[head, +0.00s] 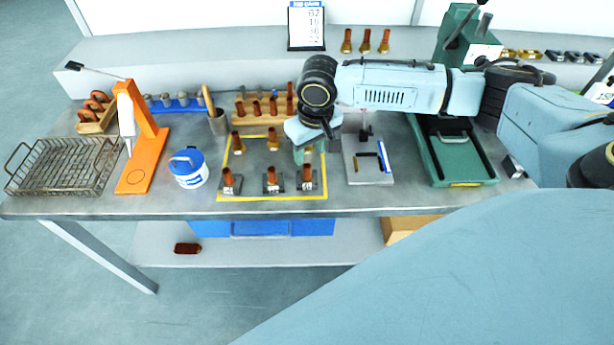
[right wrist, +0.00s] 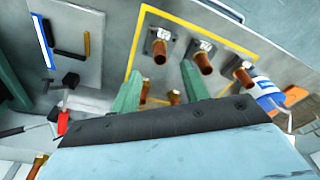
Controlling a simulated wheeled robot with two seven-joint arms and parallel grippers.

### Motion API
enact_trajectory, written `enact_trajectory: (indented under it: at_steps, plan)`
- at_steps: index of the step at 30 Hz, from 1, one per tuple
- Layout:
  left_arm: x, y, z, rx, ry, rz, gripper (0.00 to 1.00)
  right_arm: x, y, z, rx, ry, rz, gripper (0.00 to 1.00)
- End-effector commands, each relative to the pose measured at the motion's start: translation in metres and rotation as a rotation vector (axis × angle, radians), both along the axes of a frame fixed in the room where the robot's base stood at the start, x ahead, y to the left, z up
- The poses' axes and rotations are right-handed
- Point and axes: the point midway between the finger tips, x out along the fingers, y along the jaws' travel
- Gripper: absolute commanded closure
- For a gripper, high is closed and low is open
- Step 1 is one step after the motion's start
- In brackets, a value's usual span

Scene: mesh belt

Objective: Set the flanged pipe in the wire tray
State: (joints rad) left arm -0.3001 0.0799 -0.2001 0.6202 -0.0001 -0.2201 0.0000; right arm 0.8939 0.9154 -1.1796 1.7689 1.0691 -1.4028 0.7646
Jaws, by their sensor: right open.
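The wire tray (head: 62,168) is an empty mesh basket with two end handles at the far left of the table. Three copper pipes on square grey flanges stand in a row at the front of a yellow outline: a left one (head: 228,182), a middle one (head: 272,180) and a right one (head: 307,178). They also show in the right wrist view, the nearest a flanged pipe (right wrist: 160,50). My right gripper (right wrist: 160,86) is open, with green fingers, above the outline's right side behind the right flanged pipe. Its fingertips are partly hidden in the head view. My left gripper is not in view.
Pipes with brass ends (head: 272,141) stand behind the flanged row. A blue-lidded tub (head: 188,168) and an orange stand (head: 142,140) lie between the outline and the tray. A grey board (head: 368,172) with small tools and a green machine base (head: 450,155) are at right.

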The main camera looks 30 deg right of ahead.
Motion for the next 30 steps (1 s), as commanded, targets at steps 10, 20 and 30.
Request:
enact_trajectory:
  at_steps: [10, 20, 30]
  plan:
    - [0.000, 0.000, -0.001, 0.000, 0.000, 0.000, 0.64, 0.006, 0.000, -0.041, 0.000, -0.003, 0.002, 0.55]
    - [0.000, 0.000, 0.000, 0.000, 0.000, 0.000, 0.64, 0.014, -0.001, -0.084, 0.001, -0.002, 0.002, 0.55]
    - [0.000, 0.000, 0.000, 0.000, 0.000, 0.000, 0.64, 0.015, -0.001, -0.091, 0.001, -0.003, 0.003, 0.56]
